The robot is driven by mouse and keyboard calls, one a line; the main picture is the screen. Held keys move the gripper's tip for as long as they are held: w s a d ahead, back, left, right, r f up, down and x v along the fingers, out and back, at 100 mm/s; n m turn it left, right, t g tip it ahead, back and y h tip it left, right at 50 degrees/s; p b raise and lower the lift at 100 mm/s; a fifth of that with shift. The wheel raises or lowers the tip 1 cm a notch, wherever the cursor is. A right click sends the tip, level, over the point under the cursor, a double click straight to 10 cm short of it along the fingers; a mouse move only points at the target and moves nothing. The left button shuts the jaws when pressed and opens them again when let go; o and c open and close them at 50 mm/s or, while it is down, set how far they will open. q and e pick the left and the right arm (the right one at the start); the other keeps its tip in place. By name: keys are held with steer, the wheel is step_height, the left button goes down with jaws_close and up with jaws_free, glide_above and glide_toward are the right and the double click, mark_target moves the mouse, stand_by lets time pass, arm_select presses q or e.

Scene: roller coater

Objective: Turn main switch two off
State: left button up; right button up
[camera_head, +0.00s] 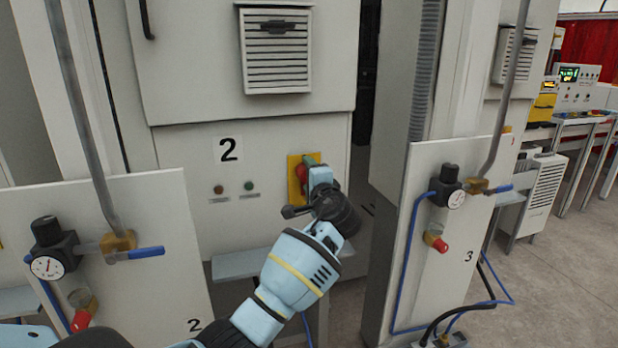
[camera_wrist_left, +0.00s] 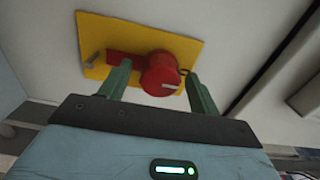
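The main switch is a red rotary knob (camera_head: 300,173) on a yellow plate (camera_head: 292,185), on the pale cabinet front marked 2. The knob also shows in the left wrist view (camera_wrist_left: 160,76), with its red handle bar (camera_wrist_left: 124,59) pointing left along the yellow plate (camera_wrist_left: 110,30). My left gripper (camera_head: 309,168) is at the switch and partly hides it in the head view. In the left wrist view its green fingers (camera_wrist_left: 158,78) are apart, one on each side of the knob. Contact cannot be told. My right gripper is not in view.
Two small indicator buttons (camera_head: 233,188) sit left of the switch under the number 2. Panels with gauges and blue-handled valves stand at left (camera_head: 130,200) and right (camera_head: 440,210). A grey ledge (camera_head: 240,264) lies below the switch.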

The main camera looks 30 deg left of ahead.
arm_select(q)
steer(key=v, duration=0.8)
stand_by(0.5)
steer(key=s+d+f+h, duration=0.2)
steer(key=s+f+h, duration=0.1)
steer(key=f, duration=0.7)
steer(key=s+d+f+m+h, duration=0.1)
steer(key=s+d+f+h, duration=0.2)
steer(key=f, duration=0.7)
steer(key=s+d+f+h, duration=0.2)
steer(key=s+f+h, duration=0.15)
steer(key=f, duration=0.65)
steer(key=s+d+f+n+h, duration=0.2)
steer(key=s+f, duration=0.2)
steer(key=s, duration=0.6)
steer(key=s+d+f+n+g+h, duration=0.1)
steer(key=s+d+f+n+h, duration=0.1)
steer(key=s+f, duration=0.3)
steer(key=s+d+f+n+g+h, duration=0.1)
steer(key=s+f, duration=0.4)
steer(key=s, duration=0.9)
steer(key=shift+s+d+f+n+h, duration=0.25)
steer(key=shift+s+d+n+h, duration=0.1)
steer(key=shift+d+n+h, duration=0.45)
steer(key=shift+a, duration=0.15)
steer(key=shift+c, duration=0.3)
